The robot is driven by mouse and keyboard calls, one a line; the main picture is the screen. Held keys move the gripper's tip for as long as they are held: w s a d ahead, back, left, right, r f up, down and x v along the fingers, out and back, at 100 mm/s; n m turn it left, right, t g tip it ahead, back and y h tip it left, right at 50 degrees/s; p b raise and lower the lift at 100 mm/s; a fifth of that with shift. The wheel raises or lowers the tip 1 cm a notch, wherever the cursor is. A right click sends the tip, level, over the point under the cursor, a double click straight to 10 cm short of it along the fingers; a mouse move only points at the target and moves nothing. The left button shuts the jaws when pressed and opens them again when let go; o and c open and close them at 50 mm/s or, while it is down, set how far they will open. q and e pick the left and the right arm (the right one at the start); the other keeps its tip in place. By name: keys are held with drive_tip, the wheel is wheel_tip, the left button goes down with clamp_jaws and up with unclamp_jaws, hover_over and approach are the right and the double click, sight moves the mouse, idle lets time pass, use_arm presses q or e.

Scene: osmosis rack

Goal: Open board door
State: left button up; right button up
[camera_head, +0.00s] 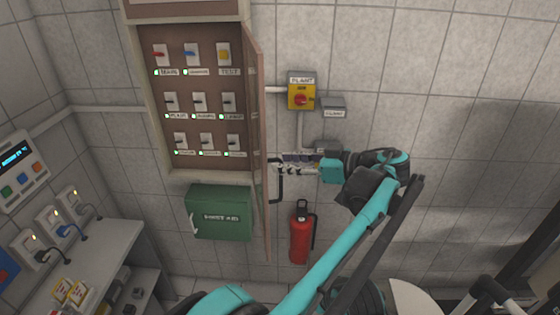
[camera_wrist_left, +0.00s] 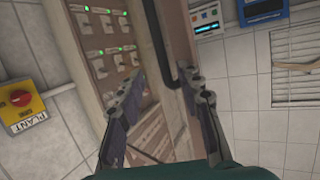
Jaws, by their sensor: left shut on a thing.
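The board (camera_head: 205,95) is a brown wall cabinet with rows of switches and small green lights. Its door (camera_head: 257,120) stands swung out on the right side, seen nearly edge-on, and the switches are exposed. A black bar handle (camera_head: 277,187) sits on the door's outer face; it also shows in the left wrist view (camera_wrist_left: 168,55). My left gripper (camera_head: 280,162) is at the top of this handle, its fingers on either side of it, shut on it. In the left wrist view the fingers (camera_wrist_left: 161,84) show in front of the door. My right gripper is not seen.
A yellow box with a red rotary switch (camera_head: 301,97) is on the wall right of the door. A red extinguisher (camera_head: 300,237) stands below my gripper. A green box (camera_head: 220,213) hangs under the board. A grey bench (camera_head: 110,250) is at the left.

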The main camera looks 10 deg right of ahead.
use_arm(q)
drive_tip(key=d+p, duration=0.2)
drive_tip(key=d, duration=0.2)
drive_tip(key=shift+d+r, duration=0.1)
drive_tip(key=shift+d, duration=0.1)
idle(0.7)
drive_tip(key=shift+a, duration=0.2)
